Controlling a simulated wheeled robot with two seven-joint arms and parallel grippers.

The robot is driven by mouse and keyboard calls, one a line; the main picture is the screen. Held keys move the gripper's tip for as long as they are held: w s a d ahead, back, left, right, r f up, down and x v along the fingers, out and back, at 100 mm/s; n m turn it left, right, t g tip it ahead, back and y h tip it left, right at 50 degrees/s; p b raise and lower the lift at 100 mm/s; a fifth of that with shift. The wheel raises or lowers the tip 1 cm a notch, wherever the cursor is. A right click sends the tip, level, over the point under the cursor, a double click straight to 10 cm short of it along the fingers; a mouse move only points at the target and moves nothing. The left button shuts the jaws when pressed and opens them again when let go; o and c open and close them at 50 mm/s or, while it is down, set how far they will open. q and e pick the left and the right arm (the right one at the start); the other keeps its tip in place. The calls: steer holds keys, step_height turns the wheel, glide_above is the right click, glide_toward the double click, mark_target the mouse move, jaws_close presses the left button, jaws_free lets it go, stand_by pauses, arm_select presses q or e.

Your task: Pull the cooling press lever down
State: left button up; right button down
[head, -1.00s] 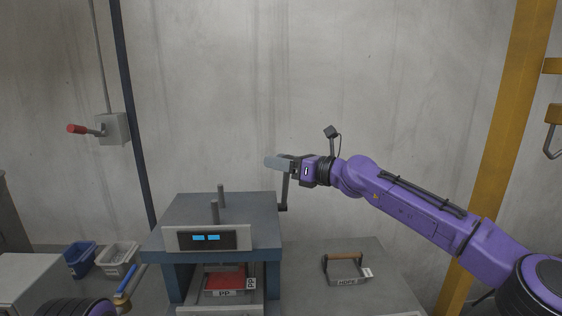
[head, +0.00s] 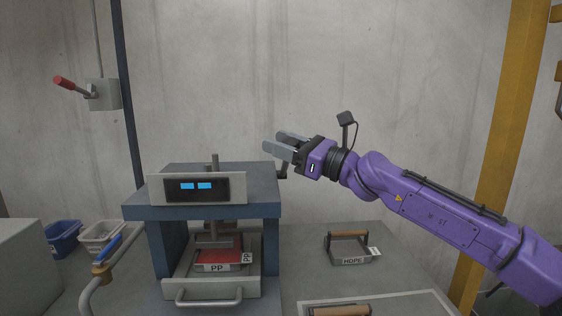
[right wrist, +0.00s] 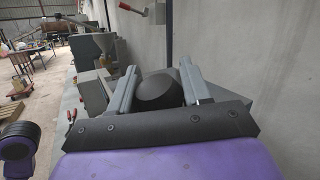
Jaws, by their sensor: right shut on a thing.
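The cooling press (head: 205,210) is a blue-grey frame with a two-window display panel, at left of centre in the head view. Its dark lever (head: 282,168) is at the press's right side, mostly hidden behind my right gripper. My right gripper (head: 279,144) is shut on the lever's dark rounded grip, above the press's right edge. In the right wrist view, the grip (right wrist: 157,90) sits between the two grey fingers (right wrist: 158,85). A red-topped mould labelled PP (head: 217,258) lies in the press under the platen (head: 217,241). My left gripper is not in view.
A mould labelled HDPE (head: 350,249) with a wooden handle stands on the bench to the right. Another wooden handle (head: 342,310) shows at the bottom edge. A red-handled wall switch (head: 100,94) and two bins (head: 100,236) are at left. A yellow post (head: 508,120) stands at right.

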arm_select(q)
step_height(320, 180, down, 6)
steer(key=b, duration=0.4)
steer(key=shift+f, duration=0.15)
arm_select(e)
steer(key=shift+n+y, duration=0.4)
steer(key=shift+n, duration=0.1)
steer(key=shift+s+f, duration=0.4)
steer(key=shift+f, duration=0.4)
steer(key=shift+s+f, duration=0.45)
steer(key=shift+f, duration=0.3)
steer(key=shift+s+f, duration=0.4)
steer(key=shift+f, duration=0.4)
steer(key=c, duration=0.5)
jaws_free()
steer(key=shift+c, duration=0.2)
arm_select(q)
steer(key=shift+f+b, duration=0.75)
steer(key=shift+b, duration=0.15)
arm_select(e)
steer(key=v, duration=1)
steer(key=shift+d, duration=0.25)
